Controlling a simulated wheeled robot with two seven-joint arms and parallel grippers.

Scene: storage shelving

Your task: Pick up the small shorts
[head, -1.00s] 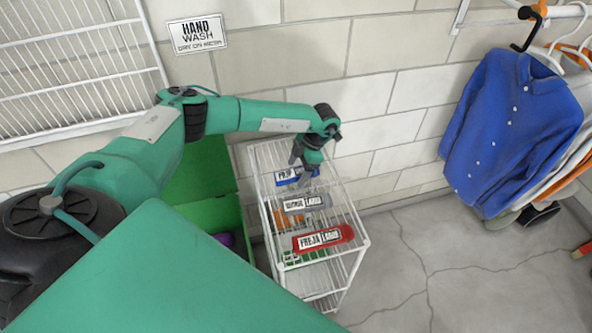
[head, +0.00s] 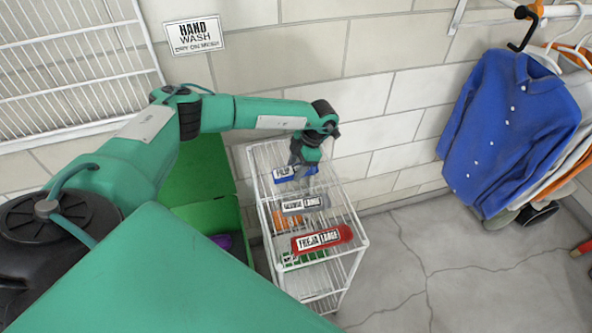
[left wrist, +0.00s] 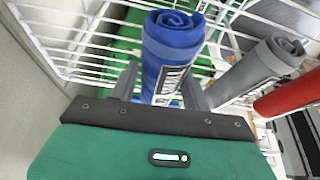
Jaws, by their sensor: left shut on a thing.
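A blue rolled garment (head: 311,171) with a white label lies at the far end of the white wire rack (head: 262,205). I cannot read its label fully, so I cannot tell whether it is the small shorts. My left gripper (head: 297,168) is over this roll. In the left wrist view, the two grey fingers of the left gripper (left wrist: 160,88) stand on either side of the blue roll (left wrist: 172,42), shut on it. The roll still appears to be at the rack's level. My right gripper is not in view.
A grey roll (head: 318,203) and a red roll (head: 335,236), labelled large, lie nearer on the rack. Orange and green items show below. A green bin (head: 215,213) stands left. A blue shirt (head: 510,130) hangs right. The floor right of the rack is clear.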

